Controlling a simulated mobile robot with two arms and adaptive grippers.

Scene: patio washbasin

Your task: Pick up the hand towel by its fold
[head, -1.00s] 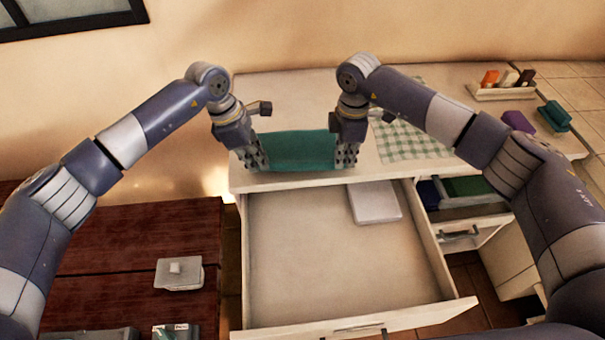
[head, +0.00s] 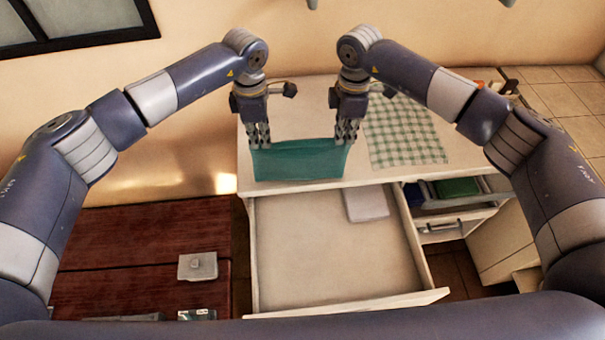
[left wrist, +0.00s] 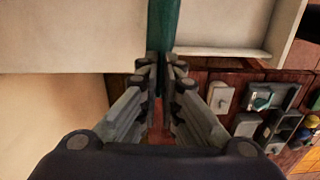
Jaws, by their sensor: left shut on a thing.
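The green hand towel (head: 300,162) spans between my two grippers over the front of the white counter. Its upper edge runs roughly straight between them, and its face is towards the head camera. My left gripper (head: 260,146) is shut on the towel's left end. In the left wrist view the towel (left wrist: 160,25) runs as a narrow green strip from between the fingertips (left wrist: 160,62). My right gripper (head: 346,142) has its fingers at the towel's right end. How far its fingers are closed is not clear.
A green checked cloth (head: 405,135) lies on the counter to the right. Below the towel, an open drawer (head: 330,255) holds a pale flat item (head: 366,204). A dark red wooden surface (head: 130,240) with a grey box (head: 197,266) is at the lower left.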

